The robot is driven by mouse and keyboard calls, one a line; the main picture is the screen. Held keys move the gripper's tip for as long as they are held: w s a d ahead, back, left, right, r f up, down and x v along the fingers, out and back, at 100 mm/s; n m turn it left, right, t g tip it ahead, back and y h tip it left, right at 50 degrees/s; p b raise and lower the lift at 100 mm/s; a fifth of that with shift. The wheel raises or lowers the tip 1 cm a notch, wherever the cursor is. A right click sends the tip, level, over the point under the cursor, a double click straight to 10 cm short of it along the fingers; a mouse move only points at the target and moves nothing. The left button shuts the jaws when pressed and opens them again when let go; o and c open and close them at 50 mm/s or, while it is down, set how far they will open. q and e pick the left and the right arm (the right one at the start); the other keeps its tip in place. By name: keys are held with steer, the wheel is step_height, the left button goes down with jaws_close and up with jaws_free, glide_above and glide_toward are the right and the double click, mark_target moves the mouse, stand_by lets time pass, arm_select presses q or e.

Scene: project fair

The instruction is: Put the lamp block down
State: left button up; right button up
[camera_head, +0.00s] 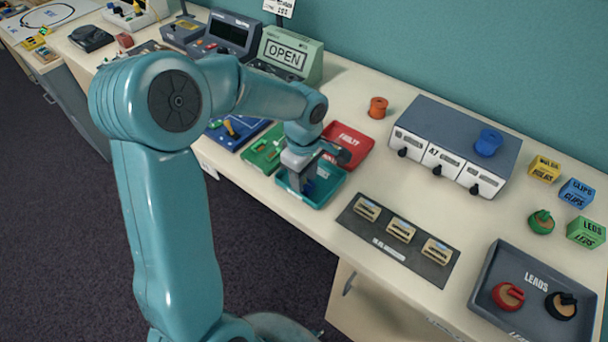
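My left gripper (303,178) points down into a small teal tray (326,199) near the front edge of the bench. A small dark blue shape (309,186) shows at its fingertips, low in the tray. It may be the lamp block, but it is too small and too covered to be sure. I cannot tell whether the fingers are closed on it or whether it touches the tray floor. The wrist hides part of the tray. My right gripper is not in view.
A red tray (357,148) marked FAULTY stands behind the teal tray, and a green board (263,149) lies to its left. A dark mat (375,248) with several beige blocks lies right. A drawer unit (457,123) stands behind. A grey LEADS tray (488,265) is far right.

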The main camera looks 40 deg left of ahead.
arm_select(q)
steer(key=shift+s+f, duration=0.1)
steer(key=shift+s, duration=0.15)
